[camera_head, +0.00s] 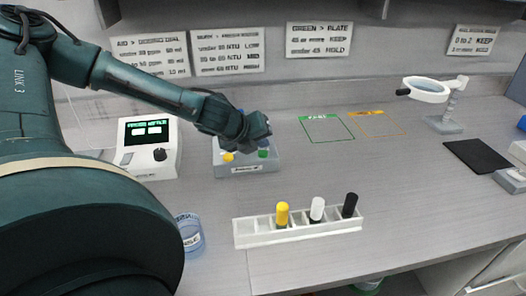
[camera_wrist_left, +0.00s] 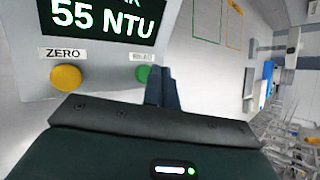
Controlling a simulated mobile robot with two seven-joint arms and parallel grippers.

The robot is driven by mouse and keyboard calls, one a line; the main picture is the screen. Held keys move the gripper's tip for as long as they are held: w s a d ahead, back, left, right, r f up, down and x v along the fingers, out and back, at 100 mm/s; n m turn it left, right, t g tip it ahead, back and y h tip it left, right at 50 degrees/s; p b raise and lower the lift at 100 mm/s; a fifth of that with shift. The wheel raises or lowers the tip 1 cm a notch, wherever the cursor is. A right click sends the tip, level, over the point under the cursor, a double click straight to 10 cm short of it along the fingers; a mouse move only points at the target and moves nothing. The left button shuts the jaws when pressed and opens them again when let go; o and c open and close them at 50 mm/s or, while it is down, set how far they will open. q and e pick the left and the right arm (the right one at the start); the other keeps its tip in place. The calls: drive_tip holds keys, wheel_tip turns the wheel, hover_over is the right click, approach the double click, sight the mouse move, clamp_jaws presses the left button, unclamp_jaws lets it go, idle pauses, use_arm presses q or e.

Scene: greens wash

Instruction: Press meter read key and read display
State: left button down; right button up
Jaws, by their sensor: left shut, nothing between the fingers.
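The grey meter (camera_head: 247,170) stands on the bench, with a yellow key and a green key on its front. The yellow key (camera_wrist_left: 66,77) is labelled ZERO. The green key (camera_wrist_left: 143,73) has a label that is too blurred to read surely. My left gripper (camera_head: 264,128) is shut and empty over the meter, hiding its display in the head view. Its fingertips (camera_wrist_left: 163,72) are beside the green key and partly overlap it; I cannot tell whether they touch it.
A white device with a screen and black knob (camera_head: 165,168) stands left of the meter. A white rack (camera_head: 300,234) holds yellow-, white- and black-capped vials in front. A rinse cup (camera_head: 190,236) is at left. A magnifier (camera_head: 428,90) stands at right. The bench between is clear.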

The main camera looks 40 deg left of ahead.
sight(260, 154)
use_arm(q)
drive_tip(key=shift+r+p, duration=2.4)
drive_tip(key=shift+r, duration=0.2)
drive_tip(key=shift+f, duration=0.1)
